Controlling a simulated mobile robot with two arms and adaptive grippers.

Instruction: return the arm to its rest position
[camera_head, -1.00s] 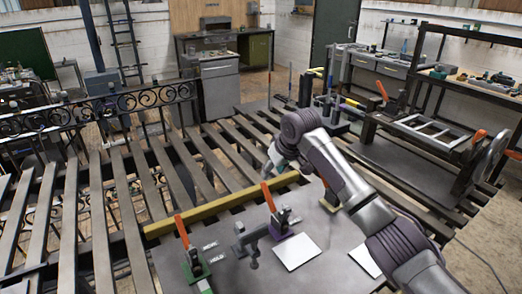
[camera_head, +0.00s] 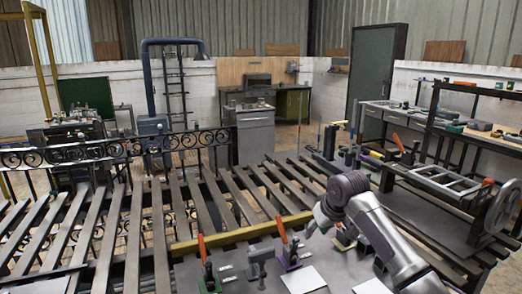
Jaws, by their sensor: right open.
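My right arm (camera_head: 385,235) comes in from the lower right, grey and jointed. My right gripper (camera_head: 312,226) is at its end, small in view, open and empty. It hangs above the worktable (camera_head: 335,262), just right of an orange-handled clamp (camera_head: 283,232) and near the right end of the yellow bar (camera_head: 235,237). Part of the bar's right end is hidden behind the gripper and arm. My left gripper is not in view.
Another orange-handled clamp (camera_head: 205,262) and a grey clamp (camera_head: 259,263) stand on the table. A white sheet (camera_head: 302,280) lies in front. Slatted rails (camera_head: 130,235) and a scrollwork panel (camera_head: 110,148) spread left. A rack with a handwheel (camera_head: 503,207) stands right.

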